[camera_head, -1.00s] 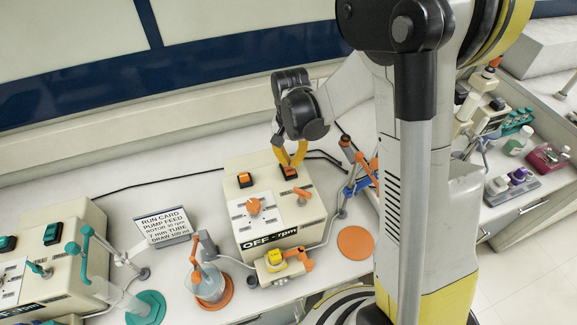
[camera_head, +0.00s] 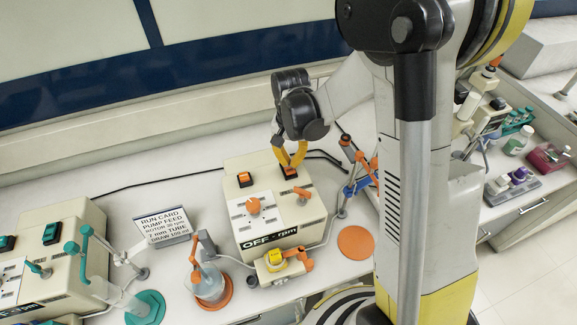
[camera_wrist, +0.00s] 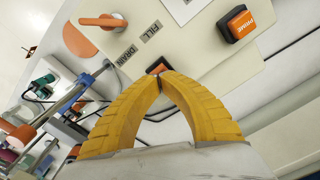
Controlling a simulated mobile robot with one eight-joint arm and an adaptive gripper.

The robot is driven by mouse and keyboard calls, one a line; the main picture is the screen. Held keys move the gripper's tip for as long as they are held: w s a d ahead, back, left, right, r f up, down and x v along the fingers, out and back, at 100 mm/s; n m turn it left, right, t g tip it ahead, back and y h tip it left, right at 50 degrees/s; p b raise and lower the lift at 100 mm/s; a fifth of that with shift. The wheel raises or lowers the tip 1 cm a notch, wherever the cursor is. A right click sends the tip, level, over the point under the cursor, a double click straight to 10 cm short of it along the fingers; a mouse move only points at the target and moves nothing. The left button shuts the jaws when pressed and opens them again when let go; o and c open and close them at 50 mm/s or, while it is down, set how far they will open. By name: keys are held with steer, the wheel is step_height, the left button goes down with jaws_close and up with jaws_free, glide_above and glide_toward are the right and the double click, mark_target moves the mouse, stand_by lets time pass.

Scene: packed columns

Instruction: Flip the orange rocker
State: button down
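The beige pump box (camera_head: 240,215) has two orange rockers on its top. The other orange rocker (camera_head: 289,172), at the back right, is right under my gripper (camera_head: 291,163). In the wrist view my gripper's yellow fingers (camera_wrist: 159,71) meet at the tips and hold nothing visible. The tips cover most of this rocker, so I cannot tell its tilt or whether they touch it.
An orange knob (camera_head: 254,205) and an orange lever (camera_head: 303,193) stand on the same box. A beaker (camera_head: 208,284) and a yellow button unit (camera_head: 275,262) are in front. A run card (camera_head: 163,225) and a teal-fitted box (camera_head: 45,265) are left. An orange-and-blue stand (camera_head: 360,180) is close right.

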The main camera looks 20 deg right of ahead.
mark_target(290, 170)
steer(key=shift+f+b, duration=1.4)
steer(key=shift+f, duration=0.2)
stand_by(0.6)
steer(key=shift+r, duration=0.1)
steer(key=shift+r+p, duration=2.2)
steer(key=shift+r, duration=1.25)
